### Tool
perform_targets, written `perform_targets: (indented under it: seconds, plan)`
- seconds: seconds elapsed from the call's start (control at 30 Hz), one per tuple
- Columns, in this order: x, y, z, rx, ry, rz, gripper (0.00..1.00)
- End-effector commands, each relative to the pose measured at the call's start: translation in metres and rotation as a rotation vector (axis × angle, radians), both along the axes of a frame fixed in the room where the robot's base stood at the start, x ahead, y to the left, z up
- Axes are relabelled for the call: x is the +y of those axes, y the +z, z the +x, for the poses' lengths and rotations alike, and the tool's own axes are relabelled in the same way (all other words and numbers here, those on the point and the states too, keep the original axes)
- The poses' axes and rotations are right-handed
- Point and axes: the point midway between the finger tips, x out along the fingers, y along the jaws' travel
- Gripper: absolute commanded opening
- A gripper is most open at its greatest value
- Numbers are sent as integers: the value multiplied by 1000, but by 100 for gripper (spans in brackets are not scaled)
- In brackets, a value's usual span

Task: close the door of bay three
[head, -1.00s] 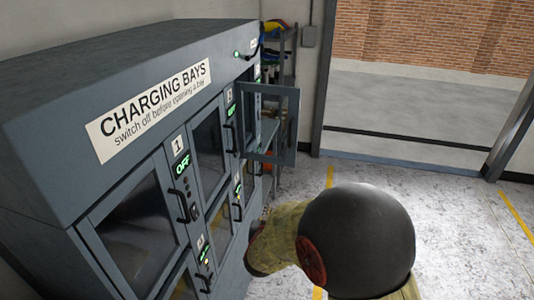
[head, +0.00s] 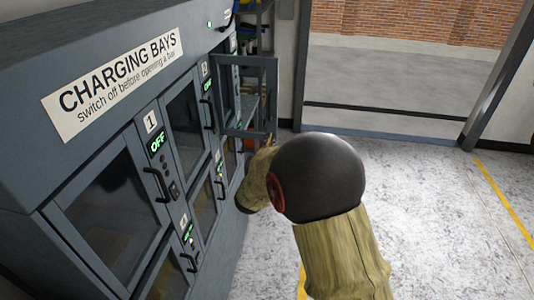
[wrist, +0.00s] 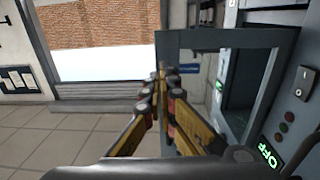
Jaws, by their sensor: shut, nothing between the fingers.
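The open door (head: 273,90) is a dark grey frame with a clear pane, on the far upper bay of the charging cabinet. It stands swung out from the cabinet. In the wrist view the door frame (wrist: 205,38) fills the middle right. My gripper (wrist: 162,72) is shut and empty, with its fingertips in front of the door near its left, free edge. I cannot tell whether they touch it. In the head view my arm hides most of the gripper. An OFF display (wrist: 268,153) shows lower right in the wrist view.
The grey cabinet (head: 110,45) runs along the left, with the doors of bay one (head: 105,205) and bay two (head: 185,125) shut. A shelf rack (head: 252,30) stands behind the open door. Pale floor (head: 420,220) is clear on the right, towards a wide doorway.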

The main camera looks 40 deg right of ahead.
Motion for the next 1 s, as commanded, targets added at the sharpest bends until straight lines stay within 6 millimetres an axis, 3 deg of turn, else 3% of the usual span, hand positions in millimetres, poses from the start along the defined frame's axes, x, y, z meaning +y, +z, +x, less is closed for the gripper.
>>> perform_targets:
  seconds: [0.1,0.3,0.8,1.0]
  plan:
    - [-17,-1,12,-1,-1,-1,0]
    - [-31,-1,24,1,0,-1,0]
    - [-35,0,28,0,3,0,0]
    - [-49,-1,33,-1,21,1,0]
